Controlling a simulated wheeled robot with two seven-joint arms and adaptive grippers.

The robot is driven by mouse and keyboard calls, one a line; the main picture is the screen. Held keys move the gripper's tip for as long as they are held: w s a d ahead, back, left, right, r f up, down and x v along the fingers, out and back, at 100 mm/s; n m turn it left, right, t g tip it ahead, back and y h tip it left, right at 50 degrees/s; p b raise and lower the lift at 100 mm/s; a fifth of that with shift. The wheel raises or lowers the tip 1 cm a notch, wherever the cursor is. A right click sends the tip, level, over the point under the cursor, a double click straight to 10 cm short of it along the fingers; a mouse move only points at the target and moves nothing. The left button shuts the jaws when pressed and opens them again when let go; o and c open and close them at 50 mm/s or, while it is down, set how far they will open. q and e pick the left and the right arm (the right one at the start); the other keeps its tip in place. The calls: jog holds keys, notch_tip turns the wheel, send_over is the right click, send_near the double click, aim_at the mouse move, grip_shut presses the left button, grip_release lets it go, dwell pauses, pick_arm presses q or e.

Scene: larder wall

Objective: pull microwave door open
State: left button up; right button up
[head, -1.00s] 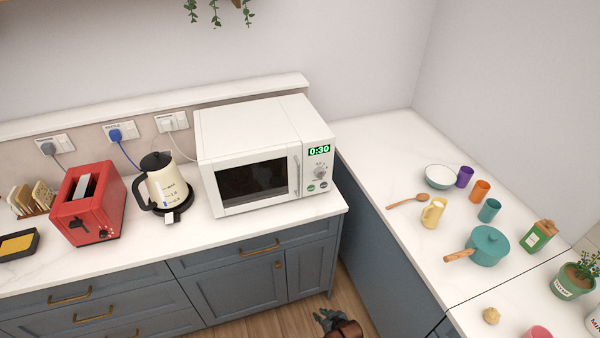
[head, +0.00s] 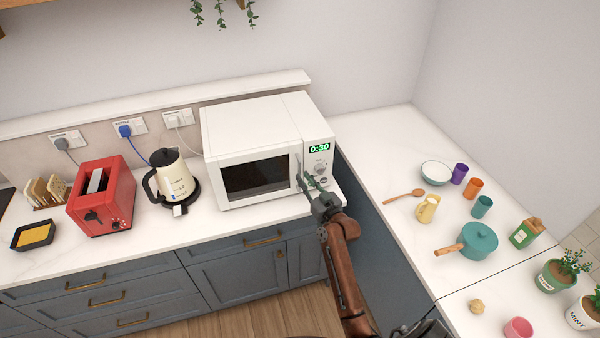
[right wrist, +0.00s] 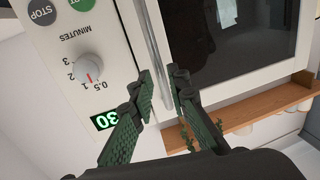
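The white microwave (head: 250,130) stands on the back counter with its dark-windowed door (head: 255,177) shut and its display reading 0:30. Its upright metal door handle (right wrist: 155,50) shows in the right wrist view. My right gripper (head: 311,183) is at the right front of the microwave, by the handle and below the knob. In the right wrist view its two fingers (right wrist: 162,88) are apart, one on each side of the handle's line, with visible gaps. The gripper partly covers the handle's lower part in the head view. My left gripper is not in view.
A cream kettle (head: 172,178) and a red toaster (head: 103,200) stand left of the microwave. The right counter holds a teal pot (head: 479,242), a yellow jug (head: 428,208), a bowl (head: 436,172) and several cups. The counter strip before the door is narrow and clear.

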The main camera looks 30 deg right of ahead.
aim_at(300, 173)
jog(key=shift+w+d, duration=0.15)
jog(key=shift+w, duration=1.85)
jog(key=shift+c, duration=0.4)
grip_shut()
